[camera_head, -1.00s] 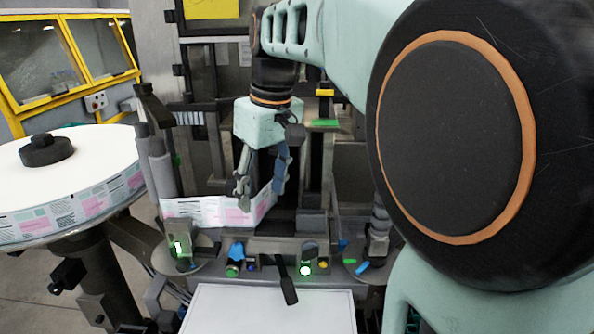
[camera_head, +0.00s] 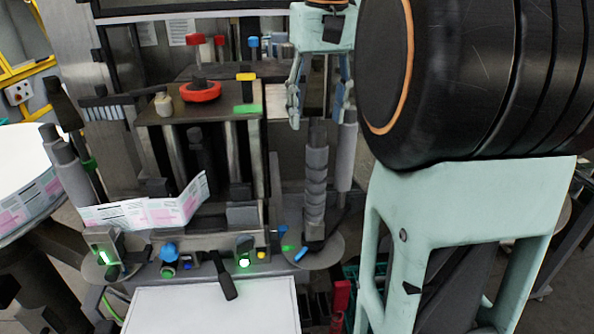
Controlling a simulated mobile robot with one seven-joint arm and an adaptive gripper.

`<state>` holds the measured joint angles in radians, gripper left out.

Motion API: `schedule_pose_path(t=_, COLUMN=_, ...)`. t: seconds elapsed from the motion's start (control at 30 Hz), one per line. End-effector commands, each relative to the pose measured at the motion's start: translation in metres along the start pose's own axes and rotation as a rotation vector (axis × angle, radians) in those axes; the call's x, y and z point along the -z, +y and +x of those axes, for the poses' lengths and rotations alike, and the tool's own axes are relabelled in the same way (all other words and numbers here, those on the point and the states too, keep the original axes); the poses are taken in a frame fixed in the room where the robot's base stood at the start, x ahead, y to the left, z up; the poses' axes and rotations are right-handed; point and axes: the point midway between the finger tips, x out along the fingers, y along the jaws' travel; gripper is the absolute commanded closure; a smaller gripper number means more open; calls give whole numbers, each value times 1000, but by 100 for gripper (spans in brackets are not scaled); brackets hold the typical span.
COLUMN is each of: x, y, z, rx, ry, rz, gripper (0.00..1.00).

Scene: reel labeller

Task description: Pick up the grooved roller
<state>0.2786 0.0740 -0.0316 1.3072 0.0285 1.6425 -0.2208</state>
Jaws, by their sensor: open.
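The grooved roller (camera_head: 316,190) is a grey upright cylinder with ring-like grooves. It stands on a round grey disc (camera_head: 332,255) at the right of the labeller. My gripper (camera_head: 321,118) is open and points down, its two pale green fingers apart. In the picture its fingertips are at about the top of the roller, one to each side. I cannot tell from this single view how far in depth the fingers are from the roller.
A smooth grey post (camera_head: 347,155) stands close to the roller's right. A label strip (camera_head: 150,212) runs at the left. A red ring knob (camera_head: 200,92) sits on the metal block. A white panel (camera_head: 210,308) is in front, and a large label reel (camera_head: 20,190) at far left.

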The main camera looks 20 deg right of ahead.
Motion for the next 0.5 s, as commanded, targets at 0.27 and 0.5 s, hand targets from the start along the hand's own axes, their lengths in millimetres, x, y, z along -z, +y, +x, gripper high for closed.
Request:
schedule_pose_path(t=0.27, x=0, y=0, z=42, rx=2, ry=-2, rz=-1, gripper=48)
schedule_pose_path(t=0.5, x=-1, y=1, z=59, rx=2, ry=-2, rz=-1, gripper=48)
